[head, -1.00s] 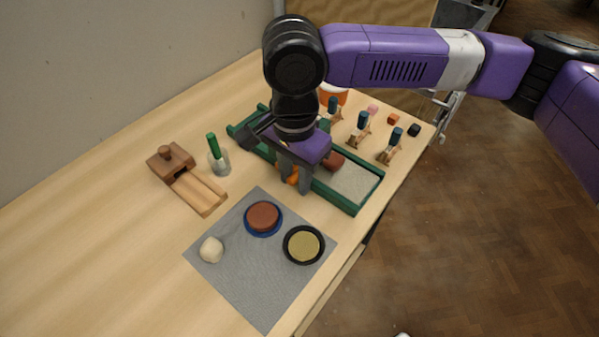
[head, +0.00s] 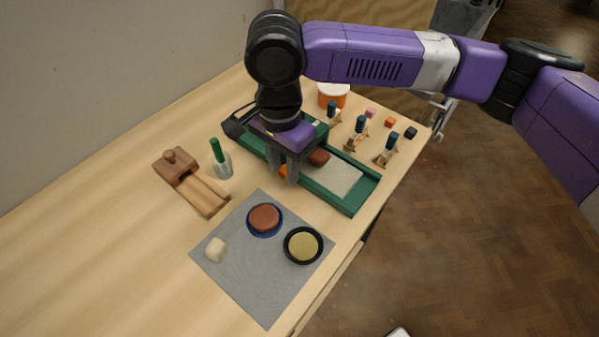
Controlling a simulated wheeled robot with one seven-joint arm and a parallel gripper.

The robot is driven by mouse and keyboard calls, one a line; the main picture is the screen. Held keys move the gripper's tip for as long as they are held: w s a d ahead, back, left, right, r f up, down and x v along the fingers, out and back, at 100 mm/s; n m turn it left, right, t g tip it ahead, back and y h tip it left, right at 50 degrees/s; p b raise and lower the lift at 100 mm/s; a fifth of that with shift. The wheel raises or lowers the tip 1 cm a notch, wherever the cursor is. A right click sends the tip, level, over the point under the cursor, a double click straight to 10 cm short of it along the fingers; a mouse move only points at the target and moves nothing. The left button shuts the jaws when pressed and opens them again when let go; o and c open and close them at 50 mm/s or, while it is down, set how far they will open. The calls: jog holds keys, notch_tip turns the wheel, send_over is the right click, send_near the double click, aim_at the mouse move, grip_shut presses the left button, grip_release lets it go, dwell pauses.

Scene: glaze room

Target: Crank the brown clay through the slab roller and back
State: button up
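The slab roller (head: 352,205) is a long green frame with a pale grey bed (head: 335,177). A reddish-brown clay lump (head: 319,157) lies on the bed, just right of my gripper. My gripper (head: 283,175) points down at the roller's near side. Its two fingers stand on either side of an orange handle (head: 283,171), mostly hidden between them, and look shut on it. My wrist hides the middle of the roller. Another brown clay disc (head: 264,218) sits on a blue dish on the grey mat.
The grey mat (head: 240,275) also holds a pale lump (head: 215,249) and a black dish with yellow content (head: 303,245). A wooden tool (head: 190,181) and green-handled jar (head: 221,160) stand left. Behind are an orange-white tub (head: 333,94), several blue-topped stands and small cubes.

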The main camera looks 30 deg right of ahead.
jog(key=shift+w, duration=0.1)
jog(key=shift+w+a+r+p, duration=0.25)
jog(key=shift+w+p, duration=0.15)
jog(key=shift+w, duration=0.2)
jog(key=shift+w+a+r+p, duration=0.15)
jog(key=shift+w+r+p, duration=0.1)
jog(key=shift+w+p, duration=0.25)
jog(key=shift+w, duration=0.1)
jog(key=w, duration=0.1)
jog(key=w+a, duration=0.1)
jog(key=shift+w, duration=0.4)
